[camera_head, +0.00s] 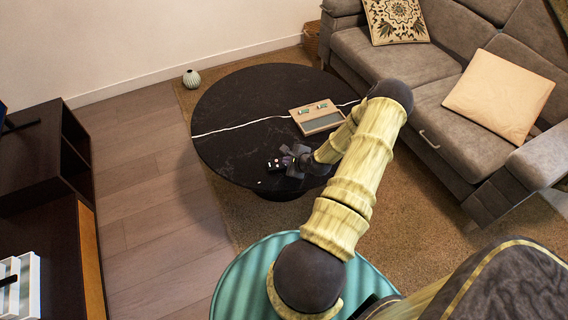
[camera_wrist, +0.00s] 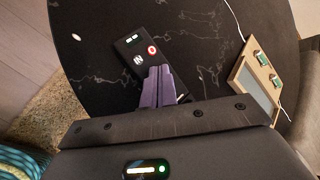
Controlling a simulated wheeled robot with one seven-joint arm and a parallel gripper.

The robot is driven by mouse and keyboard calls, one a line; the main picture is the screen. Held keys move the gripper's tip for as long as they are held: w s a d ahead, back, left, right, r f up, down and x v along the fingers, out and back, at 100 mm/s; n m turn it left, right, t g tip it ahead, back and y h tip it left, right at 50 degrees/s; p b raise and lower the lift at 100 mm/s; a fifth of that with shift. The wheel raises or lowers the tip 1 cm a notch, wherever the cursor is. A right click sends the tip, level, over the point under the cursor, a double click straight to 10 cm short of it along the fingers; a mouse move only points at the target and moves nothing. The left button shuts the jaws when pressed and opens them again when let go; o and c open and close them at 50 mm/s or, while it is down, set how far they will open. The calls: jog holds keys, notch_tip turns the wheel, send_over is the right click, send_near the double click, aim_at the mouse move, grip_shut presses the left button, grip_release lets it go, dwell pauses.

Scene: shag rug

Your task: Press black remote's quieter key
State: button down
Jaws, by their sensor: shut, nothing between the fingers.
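The black remote (camera_wrist: 137,47) lies on the dark round table (camera_wrist: 83,60). In the wrist view its upper part shows, with a small lit green display, a white-marked key and a red-and-white round key. My gripper (camera_wrist: 160,70) is shut and empty, its two purple-grey fingers together. The fingertips are over the remote just below those keys and hide part of it. I cannot tell whether they touch it. In the head view the remote (camera_head: 275,164) is small at the table's near edge, beside my gripper (camera_head: 284,160). Key labels are too small to read.
A wooden tray-like panel (camera_head: 318,117) with small green-and-white items lies right of the remote. A white line (camera_head: 240,125) runs across the tabletop. A grey sofa (camera_head: 430,90) stands at the right; a small vase (camera_head: 192,78) stands beyond the table.

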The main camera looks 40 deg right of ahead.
jog(key=shift+r, duration=0.3)
jog(key=shift+r+p, duration=2.25)
jog(key=shift+r, duration=0.35)
dwell(0.5)
